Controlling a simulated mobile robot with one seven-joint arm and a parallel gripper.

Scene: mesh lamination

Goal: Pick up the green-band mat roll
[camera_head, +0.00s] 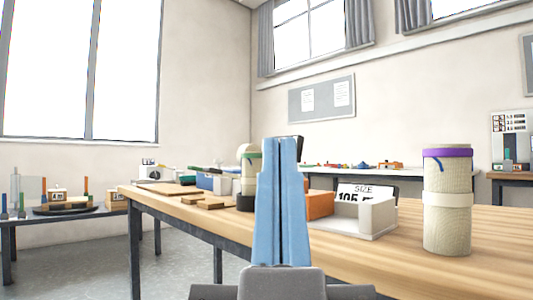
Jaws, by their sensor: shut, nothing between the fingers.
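A beige mat roll (248,170) with a thin greenish band near its top stands upright on the wooden table (460,258). My gripper hides its right part. My gripper (281,148), with two blue fingers pointing up in the picture, is shut and empty in the middle of the view. It is in front of the roll; I cannot tell the distance between them. A second beige roll (447,230) with a purple band and a pale wrap stands upright at the right, apart from my gripper.
A white open holder (378,220) with a size card and an orange block (319,205) stand right of my gripper. Flat wooden pieces (205,203) and a blue-and-white box (216,183) lie to the left.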

